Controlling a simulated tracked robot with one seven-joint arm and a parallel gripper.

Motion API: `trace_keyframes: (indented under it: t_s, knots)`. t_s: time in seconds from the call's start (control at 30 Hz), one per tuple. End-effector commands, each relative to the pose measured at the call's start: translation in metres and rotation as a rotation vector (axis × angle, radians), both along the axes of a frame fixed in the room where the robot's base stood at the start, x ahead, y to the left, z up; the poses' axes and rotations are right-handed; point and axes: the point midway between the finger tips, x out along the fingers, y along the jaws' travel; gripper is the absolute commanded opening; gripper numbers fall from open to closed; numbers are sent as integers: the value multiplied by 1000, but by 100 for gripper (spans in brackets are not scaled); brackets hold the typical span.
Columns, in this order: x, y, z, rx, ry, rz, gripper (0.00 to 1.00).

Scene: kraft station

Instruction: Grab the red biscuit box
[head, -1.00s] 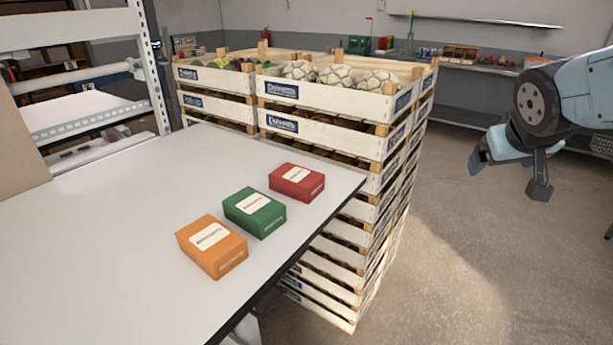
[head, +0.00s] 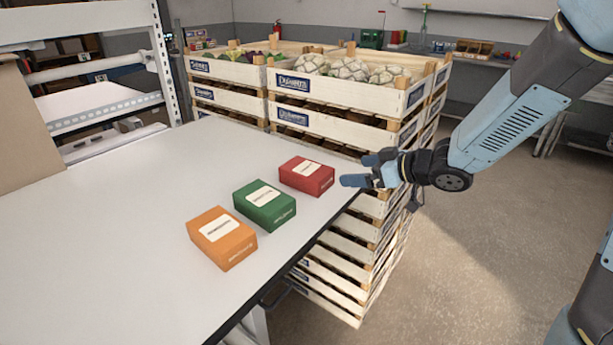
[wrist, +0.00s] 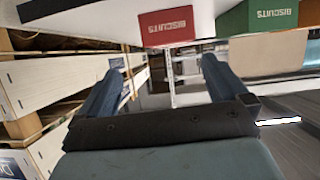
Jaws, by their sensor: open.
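The red biscuit box (head: 307,176) lies flat on the white table (head: 110,235), near its far right corner, with a pale label on top. In the wrist view the red box (wrist: 167,27) shows its side marked "BISCUITS", beyond the fingertips. My gripper (head: 356,171) is open and empty, just right of the red box at the table's edge, with a small gap between them. In the wrist view its two fingers (wrist: 161,82) stand apart with nothing between them.
A green box (head: 264,205) and an orange box (head: 222,238) lie in a row nearer than the red one. Stacked wooden crates (head: 340,95) stand close behind and beside the table corner.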

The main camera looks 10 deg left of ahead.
Motion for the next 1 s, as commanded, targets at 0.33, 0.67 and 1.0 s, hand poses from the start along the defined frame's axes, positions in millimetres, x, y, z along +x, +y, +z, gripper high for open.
trace_keyframes:
  t_s: [0.33,0.67,1.0]
  knots:
    - [4,36,-15,34,17,46,100]
    - [19,75,-32,31,15,43,100]
    - [28,98,-42,32,16,42,100]
